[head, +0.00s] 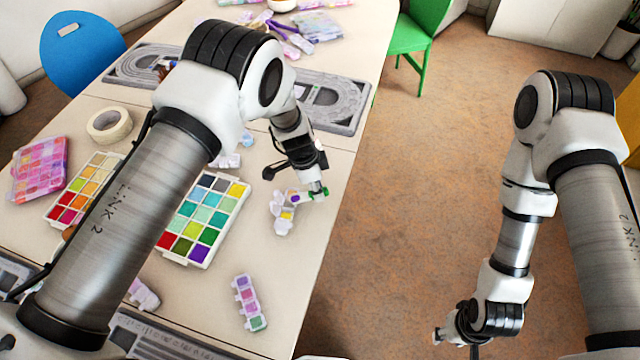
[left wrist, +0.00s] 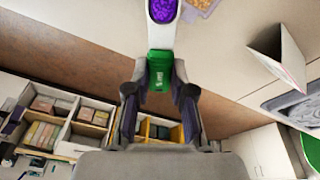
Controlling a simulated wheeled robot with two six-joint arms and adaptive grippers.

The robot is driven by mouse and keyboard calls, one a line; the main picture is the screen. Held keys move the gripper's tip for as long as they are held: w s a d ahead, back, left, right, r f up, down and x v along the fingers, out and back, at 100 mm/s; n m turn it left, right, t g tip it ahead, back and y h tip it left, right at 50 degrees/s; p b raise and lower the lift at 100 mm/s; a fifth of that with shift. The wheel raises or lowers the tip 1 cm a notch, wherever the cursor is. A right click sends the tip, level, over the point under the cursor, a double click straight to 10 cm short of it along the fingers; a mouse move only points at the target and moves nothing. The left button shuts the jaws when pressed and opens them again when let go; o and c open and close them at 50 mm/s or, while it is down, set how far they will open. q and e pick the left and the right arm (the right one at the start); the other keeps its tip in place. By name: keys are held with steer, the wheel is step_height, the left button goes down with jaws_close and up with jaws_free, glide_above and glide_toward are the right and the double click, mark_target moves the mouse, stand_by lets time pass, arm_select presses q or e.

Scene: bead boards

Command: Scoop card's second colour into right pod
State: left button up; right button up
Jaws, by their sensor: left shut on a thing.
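My left gripper (head: 316,188) is shut on the green handle of a scoop (head: 325,192); the handle also shows between the fingers in the left wrist view (left wrist: 160,70). The scoop's white bowl holds purple beads (left wrist: 162,10). It is above or beside a white pod (head: 284,226) with yellow in one compartment; I cannot tell whether they touch. Another pod (head: 249,302), with purple, pink and green cells, lies nearer. A folded card (left wrist: 278,56) stands in the left wrist view; its colours are not visible. My right gripper (head: 455,338) is over the floor, its fingers unclear.
A bead tray (head: 184,259) with green, blue and purple cells lies left of the scoop, partly behind my left arm. A red-to-yellow tray (head: 119,157) and a tape roll (head: 109,125) lie further left. The table's right edge is close to the scoop.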

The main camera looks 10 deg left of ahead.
arm_select(q)
steer(key=shift+a+r+h, duration=0.2)
steer(key=shift+a+h, duration=0.05)
steer(key=shift+h, duration=0.15)
steer(key=shift+a+h+b, duration=0.1)
steer(key=shift+h+b, duration=0.2)
steer(key=shift+b, duration=0.1)
steer(key=shift+s+a+r+t+h+b, duration=0.1)
steer(key=shift+a+r+t+h+b, duration=0.15)
steer(key=shift+h+b, duration=0.3)
steer(key=shift+s+a+r+t+h+b, duration=0.15)
steer(key=shift+r+h+b, duration=0.2)
steer(key=shift+b, duration=0.3)
steer(key=shift+w+r+h, duration=0.1)
steer(key=shift+r+h, duration=0.05)
steer(key=shift+h, duration=0.15)
steer(key=shift+r, duration=0.1)
steer(key=shift+a+b, duration=0.1)
steer(key=shift+b, duration=1.05)
steer(key=shift+r+h, duration=0.25)
steer(key=shift+h, duration=0.05)
